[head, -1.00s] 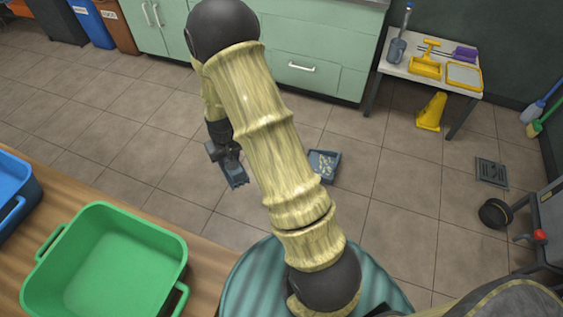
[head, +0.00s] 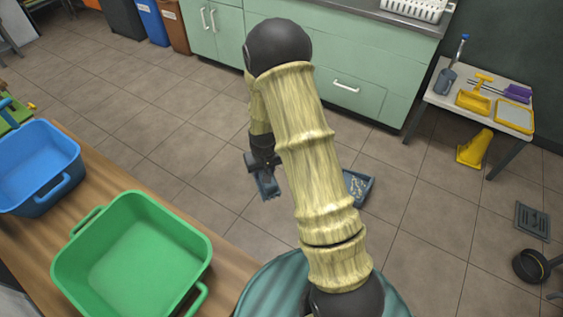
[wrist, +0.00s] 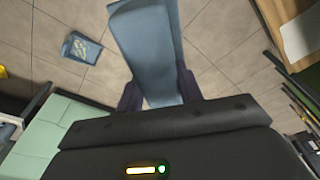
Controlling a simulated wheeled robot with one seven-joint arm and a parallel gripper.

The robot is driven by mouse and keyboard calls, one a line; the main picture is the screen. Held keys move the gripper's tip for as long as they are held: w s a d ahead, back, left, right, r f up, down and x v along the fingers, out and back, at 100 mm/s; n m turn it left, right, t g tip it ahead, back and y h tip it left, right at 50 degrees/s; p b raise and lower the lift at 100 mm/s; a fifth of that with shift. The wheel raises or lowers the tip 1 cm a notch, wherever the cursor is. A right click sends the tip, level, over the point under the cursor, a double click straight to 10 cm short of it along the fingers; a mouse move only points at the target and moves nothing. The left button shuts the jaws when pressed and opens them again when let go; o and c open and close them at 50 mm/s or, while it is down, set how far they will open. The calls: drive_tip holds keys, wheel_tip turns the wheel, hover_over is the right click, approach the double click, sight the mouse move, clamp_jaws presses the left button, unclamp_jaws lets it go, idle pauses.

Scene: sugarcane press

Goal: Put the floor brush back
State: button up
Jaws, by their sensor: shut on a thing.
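My gripper (head: 262,168) hangs at the end of the bent arm, over the open tiled floor. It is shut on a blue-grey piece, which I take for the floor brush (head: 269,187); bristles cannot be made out. In the wrist view the brush (wrist: 148,40) runs up and away between the two dark fingers (wrist: 159,92). A blue-grey dustpan-like tray (head: 358,188) with pale bits in it lies on the floor, partly behind my arm. It also shows in the wrist view (wrist: 82,48), apart from the brush.
A small table (head: 437,99) at right holds a blue-handled item (head: 446,80), a yellow scoop (head: 473,101) and a yellow tray (head: 514,116). Green (head: 130,255) and blue (head: 40,170) tubs stand on the wooden counter at left.

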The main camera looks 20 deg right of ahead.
sight(271, 193)
drive_tip(key=p, duration=0.3)
drive_tip(key=shift+s+f+p, duration=0.25)
drive_tip(key=shift+s+p, duration=0.05)
drive_tip(key=shift+p, duration=0.05)
drive_tip(key=s+f+p, duration=0.2)
drive_tip(key=p, duration=0.3)
drive_tip(key=s+f+p, duration=0.2)
drive_tip(key=s+p, duration=0.1)
drive_tip(key=p, duration=0.2)
drive_tip(key=shift+s+f+p, duration=0.1)
drive_tip(key=shift+f+p, duration=0.2)
drive_tip(key=shift+s+f, duration=0.25)
drive_tip(key=shift+f, duration=0.05)
